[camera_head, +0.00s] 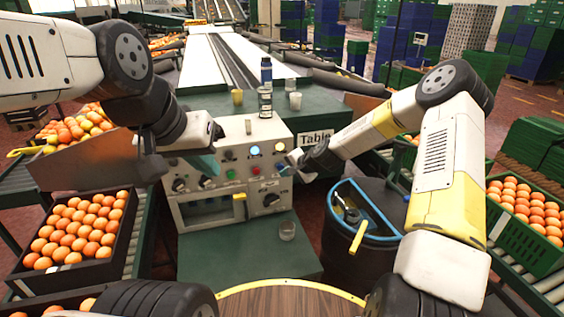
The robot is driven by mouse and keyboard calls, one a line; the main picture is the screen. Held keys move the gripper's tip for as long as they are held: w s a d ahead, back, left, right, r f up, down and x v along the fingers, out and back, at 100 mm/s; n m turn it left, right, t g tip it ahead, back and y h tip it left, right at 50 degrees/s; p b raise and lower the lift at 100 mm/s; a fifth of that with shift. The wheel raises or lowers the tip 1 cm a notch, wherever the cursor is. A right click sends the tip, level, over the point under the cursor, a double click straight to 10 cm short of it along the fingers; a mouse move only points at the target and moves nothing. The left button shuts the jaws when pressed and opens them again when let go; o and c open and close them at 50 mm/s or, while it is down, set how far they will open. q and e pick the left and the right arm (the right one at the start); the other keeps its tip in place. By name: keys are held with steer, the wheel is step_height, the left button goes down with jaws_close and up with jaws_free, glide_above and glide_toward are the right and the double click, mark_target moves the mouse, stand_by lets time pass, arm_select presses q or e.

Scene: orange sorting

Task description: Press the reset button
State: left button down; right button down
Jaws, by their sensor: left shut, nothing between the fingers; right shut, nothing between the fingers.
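A grey-white control panel (215,215) stands on the green table, with knobs, small buttons and lit lamps on its front. A red button (231,174) and a green button (255,170) sit near its middle. A blue-lit round lamp or button (254,150) and a pale lit one (280,146) are above them. I cannot read which is the reset button. My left gripper (206,166) is shut and empty in front of the panel's left upper part, hiding some of it. My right gripper (287,169) is shut and empty at the panel's right edge; contact cannot be told.
A black bin (362,262) is at the right. Orange crates flank both sides.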

steer(key=shift+w, duration=0.1)
stand_by(0.5)
steer(key=shift+w+a, duration=0.15)
steer(key=shift+w, duration=0.15)
steer(key=shift+w+a, duration=0.15)
steer(key=shift+w, duration=0.4)
stand_by(0.7)
steer(key=shift+s, duration=0.15)
steer(key=shift+s+d, duration=0.3)
steer(key=shift+s, duration=0.5)
steer(key=s, duration=0.1)
steer(key=s+d, duration=0.1)
steer(key=s, duration=0.2)
steer(key=shift+s+d, duration=0.25)
steer(key=shift+s, duration=0.15)
steer(key=shift+r, duration=0.15)
stand_by(0.4)
